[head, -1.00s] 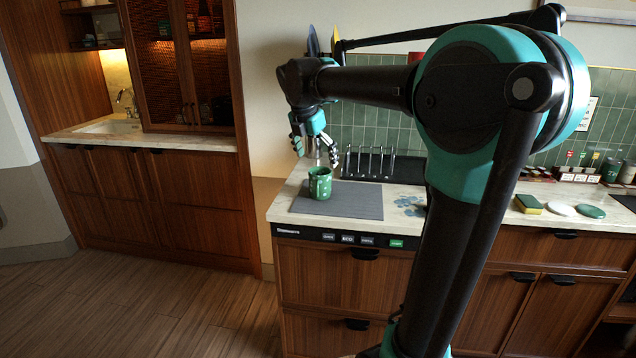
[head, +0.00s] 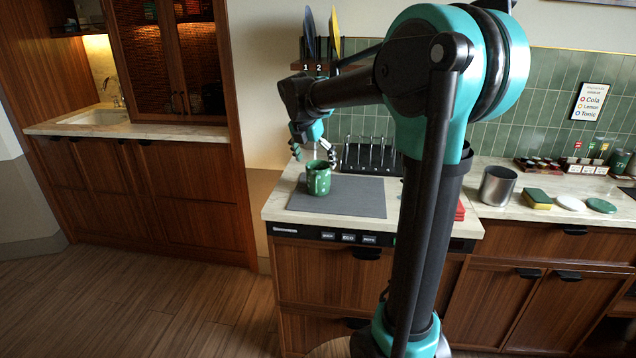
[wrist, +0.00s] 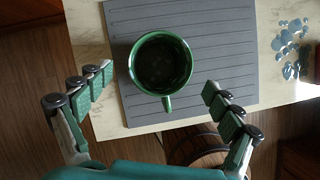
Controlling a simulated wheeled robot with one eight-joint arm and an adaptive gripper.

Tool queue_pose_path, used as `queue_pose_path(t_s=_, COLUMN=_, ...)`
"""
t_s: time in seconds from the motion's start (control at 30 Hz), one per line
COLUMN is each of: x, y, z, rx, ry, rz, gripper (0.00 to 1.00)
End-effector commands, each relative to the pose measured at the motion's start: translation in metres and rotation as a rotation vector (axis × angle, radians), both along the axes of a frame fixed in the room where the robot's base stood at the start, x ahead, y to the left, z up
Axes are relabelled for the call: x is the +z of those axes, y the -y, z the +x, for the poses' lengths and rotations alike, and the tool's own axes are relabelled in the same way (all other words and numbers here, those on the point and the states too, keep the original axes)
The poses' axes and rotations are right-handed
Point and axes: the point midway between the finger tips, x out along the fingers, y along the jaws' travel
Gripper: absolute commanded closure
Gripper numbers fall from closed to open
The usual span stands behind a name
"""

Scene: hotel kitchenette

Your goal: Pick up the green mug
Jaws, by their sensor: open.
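The green mug (head: 318,178) with light spots stands upright on a grey ribbed mat (head: 362,198) on the counter. In the wrist view I look down into the mug (wrist: 161,63), and its handle points toward my gripper. My gripper (head: 313,150) is above and just behind the mug in the head view. In the wrist view the fingers of my gripper (wrist: 153,88) are spread wide, one on each side of the mug, with gaps on both sides. Nothing is held.
A black rack (head: 372,158) with upright prongs stands behind the mat. A metal cup (head: 497,186), a sponge (head: 537,199) and round pieces stand further right. Wet drops (wrist: 290,45) lie beside the mat. The counter left of the mat is clear.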

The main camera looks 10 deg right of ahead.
Motion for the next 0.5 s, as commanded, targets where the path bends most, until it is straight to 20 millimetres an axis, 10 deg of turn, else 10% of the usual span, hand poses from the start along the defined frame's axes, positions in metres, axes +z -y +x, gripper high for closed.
queue_pose_path(t_s=0.5, x=-0.048, y=0.014, z=0.020, rx=-0.001, ry=0.001, rz=0.001, gripper=0.08)
